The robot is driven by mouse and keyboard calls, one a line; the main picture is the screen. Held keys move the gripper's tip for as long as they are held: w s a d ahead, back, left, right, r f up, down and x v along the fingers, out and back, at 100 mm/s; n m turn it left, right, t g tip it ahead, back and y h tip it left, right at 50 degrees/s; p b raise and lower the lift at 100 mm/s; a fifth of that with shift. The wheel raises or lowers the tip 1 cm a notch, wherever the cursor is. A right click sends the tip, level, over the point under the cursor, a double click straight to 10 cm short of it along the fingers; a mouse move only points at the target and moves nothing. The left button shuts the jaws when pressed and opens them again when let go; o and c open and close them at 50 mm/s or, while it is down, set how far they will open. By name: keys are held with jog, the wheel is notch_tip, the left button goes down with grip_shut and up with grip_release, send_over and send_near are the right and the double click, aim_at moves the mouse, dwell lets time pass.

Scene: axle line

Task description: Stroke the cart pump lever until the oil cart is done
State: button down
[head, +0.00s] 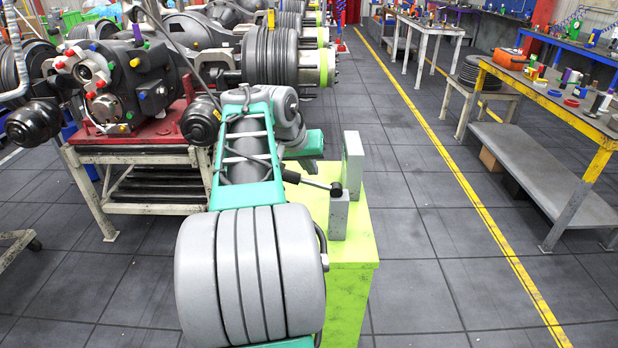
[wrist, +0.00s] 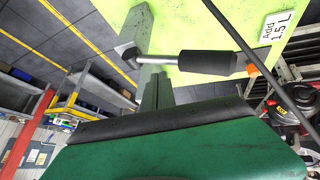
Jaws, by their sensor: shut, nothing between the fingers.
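The oil cart (head: 350,290) is a yellow-green box. Its pump lever (head: 315,184) is a thin rod with a black grip, joined to a grey block (head: 339,217) on the cart top. In the wrist view the lever's black grip (wrist: 207,63) lies across the cart top (wrist: 190,22), with a small orange piece by its end. A label (wrist: 277,27) there reads "Add 1.5 L". My gripper (wrist: 165,122), green with a black edge, is shut and empty, with the grip ahead of it in the picture. Whether they touch is unclear. In the head view my arm hides the gripper.
A taller grey plate (head: 353,165) stands on the cart behind the lever block. A machine on a red stand (head: 150,130) is at the left. A workbench (head: 590,120) with small items is at the right. The floor between cart and bench is clear.

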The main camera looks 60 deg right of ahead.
aim_at(305, 181)
jog(key=shift+w+a+f+b, duration=0.1)
jog(key=shift+w+f+b, duration=0.1)
jog(key=shift+f+b, duration=0.4)
jog(key=shift+w+a+f+b, duration=0.15)
jog(key=shift+w+f+b, duration=0.15)
jog(key=shift+f, duration=0.5)
jog(key=shift+w+a+f+b, duration=0.1)
jog(key=shift+w+f+b, duration=0.05)
jog(key=shift+f+b, duration=0.45)
dwell(1.6)
dwell(0.3)
jog(key=shift+s+d+r+p, duration=0.15)
jog(key=shift+s+r+p, duration=0.1)
jog(key=shift+r+p, duration=0.5)
jog(key=shift+s+d+r+p, duration=0.15)
jog(key=shift+s+r+p, duration=0.15)
jog(key=shift+r+p, duration=0.45)
jog(key=shift+s+d+r+p, duration=0.2)
jog(key=shift+r+p, duration=0.3)
jog(key=shift+r, duration=0.45)
jog(key=shift+s+d+r+p, duration=0.1)
jog(key=shift+s+r+p, duration=0.15)
jog(key=shift+r+p, duration=0.45)
jog(key=shift+s+d+r+p, duration=0.1)
jog(key=shift+s+r+p, duration=0.3)
jog(key=shift+r, duration=0.45)
jog(key=shift+s+d+r+p, duration=0.1)
jog(key=shift+s+r+p, duration=0.05)
jog(key=shift+r+p, duration=0.6)
